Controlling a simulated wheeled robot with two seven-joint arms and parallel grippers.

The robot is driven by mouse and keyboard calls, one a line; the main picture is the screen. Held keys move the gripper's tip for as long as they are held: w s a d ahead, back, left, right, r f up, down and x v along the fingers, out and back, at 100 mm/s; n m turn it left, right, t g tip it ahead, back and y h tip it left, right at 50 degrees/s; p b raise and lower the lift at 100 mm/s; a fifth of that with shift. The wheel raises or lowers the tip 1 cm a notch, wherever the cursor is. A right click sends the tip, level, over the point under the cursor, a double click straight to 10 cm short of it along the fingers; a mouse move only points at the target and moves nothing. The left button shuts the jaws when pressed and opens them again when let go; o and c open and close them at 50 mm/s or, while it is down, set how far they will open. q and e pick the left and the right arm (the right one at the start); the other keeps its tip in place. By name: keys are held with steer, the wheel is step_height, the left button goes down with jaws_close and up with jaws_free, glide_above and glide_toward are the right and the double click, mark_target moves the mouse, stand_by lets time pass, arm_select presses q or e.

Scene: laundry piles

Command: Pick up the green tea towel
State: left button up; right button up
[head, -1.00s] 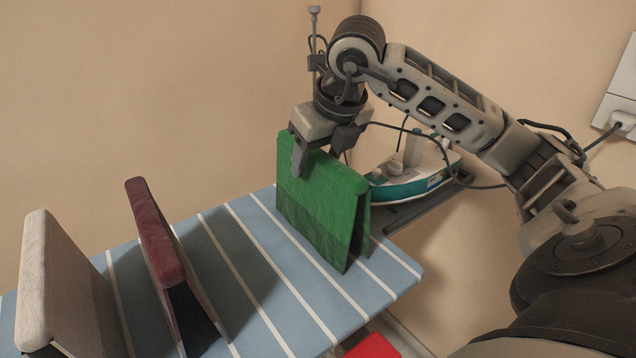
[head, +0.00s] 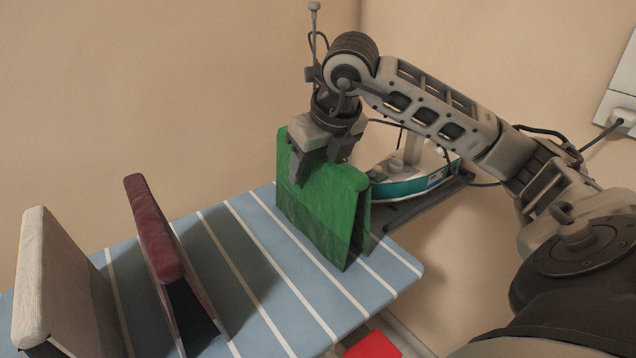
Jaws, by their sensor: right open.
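The green tea towel (head: 318,212) stands like a tent, folded over, on the striped ironing board near its right end. My right gripper (head: 318,172) is open and points down over the towel's top edge. One finger shows in front of the towel's near face; the other finger is at the far side, partly hidden. I cannot tell whether the fingers touch the cloth. My left gripper is not in view.
A dark red folded cloth (head: 157,232) and a whitish folded cloth (head: 62,280) stand to the left on the blue striped board (head: 262,290). A teal and white iron (head: 410,183) sits behind the towel. A red item (head: 373,346) lies below the board. A wall socket (head: 618,110) is at right.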

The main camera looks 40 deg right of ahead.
steer(key=c, duration=1.1)
steer(key=shift+r, duration=0.1)
